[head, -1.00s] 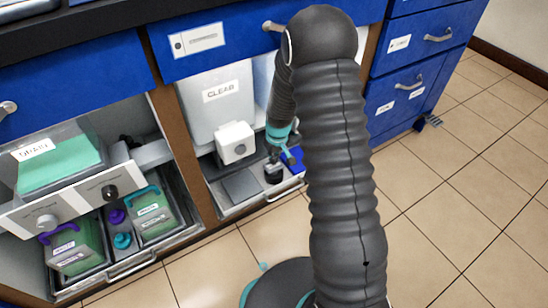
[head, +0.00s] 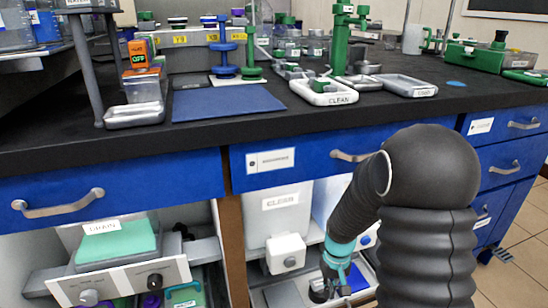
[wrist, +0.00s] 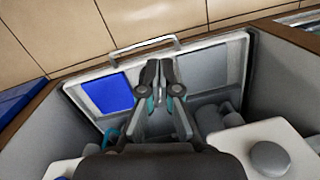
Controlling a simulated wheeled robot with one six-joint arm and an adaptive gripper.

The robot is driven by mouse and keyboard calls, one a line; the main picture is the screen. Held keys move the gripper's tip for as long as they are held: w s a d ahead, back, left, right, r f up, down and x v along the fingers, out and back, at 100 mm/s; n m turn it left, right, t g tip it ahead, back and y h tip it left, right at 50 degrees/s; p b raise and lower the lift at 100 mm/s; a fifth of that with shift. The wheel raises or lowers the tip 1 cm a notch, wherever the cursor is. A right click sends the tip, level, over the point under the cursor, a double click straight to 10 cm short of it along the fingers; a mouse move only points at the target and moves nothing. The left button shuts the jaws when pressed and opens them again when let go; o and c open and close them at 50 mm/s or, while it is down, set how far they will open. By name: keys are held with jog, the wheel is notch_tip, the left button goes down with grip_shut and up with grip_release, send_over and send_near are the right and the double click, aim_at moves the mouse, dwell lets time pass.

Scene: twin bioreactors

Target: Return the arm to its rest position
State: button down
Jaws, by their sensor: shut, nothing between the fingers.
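My arm (head: 425,235) is grey and ribbed. It comes up from the bottom right of the head view, bends over at the elbow and reaches down into the open bay under the bench. My gripper (wrist: 158,68) is shut and empty in the wrist view. It is over a pull-out tray (wrist: 215,48), between a blue pad (wrist: 107,93) and a grey pad (wrist: 203,70). In the head view the gripper shows only in part, low in the bay beside the white CLEAN container (head: 278,222).
Blue drawers with handles (head: 58,203) and the black bench top (head: 230,128) overhang the bay. A DRAIN unit (head: 115,245) stands in the left bay. A white CLEAN tray (head: 325,92) and green stand (head: 342,40) are on the bench. Tiled floor is free at right.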

jog(key=s+r+t+p, duration=0.2)
jog(key=s+r, duration=0.4)
jog(key=r, duration=0.5)
jog(key=s+r+t+p, duration=0.2)
jog(key=s+r, duration=0.4)
jog(key=r, duration=0.6)
jog(key=s+r+m+t+p, duration=0.1)
jog(key=s+r+t+p, duration=0.1)
jog(key=s+r, duration=0.5)
notch_tip(320, 180, up, 5)
jog(key=shift+d+f+t+h+p, duration=0.15)
jog(key=shift+t+h+p, duration=0.15)
jog(key=shift+p, duration=0.6)
